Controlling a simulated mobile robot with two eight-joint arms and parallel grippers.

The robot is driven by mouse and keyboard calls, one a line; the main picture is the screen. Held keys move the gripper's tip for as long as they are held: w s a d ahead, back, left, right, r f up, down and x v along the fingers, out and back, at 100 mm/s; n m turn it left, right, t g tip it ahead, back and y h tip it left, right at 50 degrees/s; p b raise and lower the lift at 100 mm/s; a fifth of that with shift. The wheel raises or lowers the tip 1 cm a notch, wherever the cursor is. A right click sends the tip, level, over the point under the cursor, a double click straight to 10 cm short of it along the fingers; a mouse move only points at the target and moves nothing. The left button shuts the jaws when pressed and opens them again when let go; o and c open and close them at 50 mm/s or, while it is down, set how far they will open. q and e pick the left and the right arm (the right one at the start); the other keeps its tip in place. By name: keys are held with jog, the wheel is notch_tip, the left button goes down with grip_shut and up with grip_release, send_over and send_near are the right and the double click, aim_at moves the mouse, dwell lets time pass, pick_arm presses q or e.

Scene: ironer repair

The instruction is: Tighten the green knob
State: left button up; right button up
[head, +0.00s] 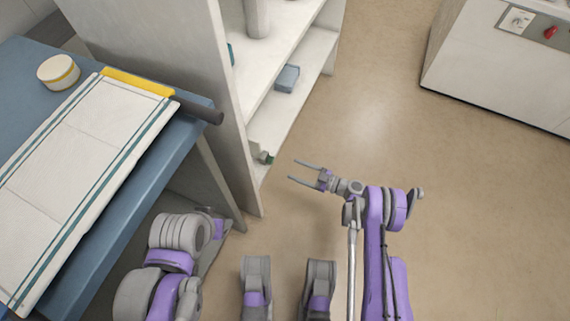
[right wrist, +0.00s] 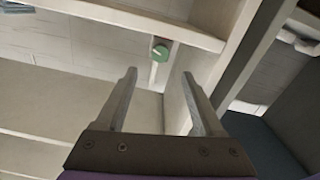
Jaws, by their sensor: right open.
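The green knob (right wrist: 160,53) is in the right wrist view, on a pale upright strip under a shelf board. It lies ahead of and between my right gripper's fingers, apart from them. In the head view a small green piece (head: 268,160), apparently the same knob, shows at the low edge of the white shelf unit. My right gripper (head: 291,172) is open and empty to the right of it, pointing left; its two fingers (right wrist: 158,103) also show in the right wrist view. My left arm shows at the lower left of the head view; its gripper cannot be made out.
The white shelf unit (head: 238,122) stands left of my right gripper, with a blue box (head: 287,78) on a shelf. A blue table (head: 90,256) at left bears a striped cloth (head: 80,150) and a round tub (head: 58,72). Floor (head: 450,180) to the right is clear.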

jog(key=m, duration=0.3)
jog(key=d+m, duration=0.1)
jog(key=m, duration=0.2)
jog(key=shift+s+d+f, duration=0.1)
jog(key=shift+s+d, duration=0.1)
jog(key=shift+d, duration=0.1)
dwell(0.4)
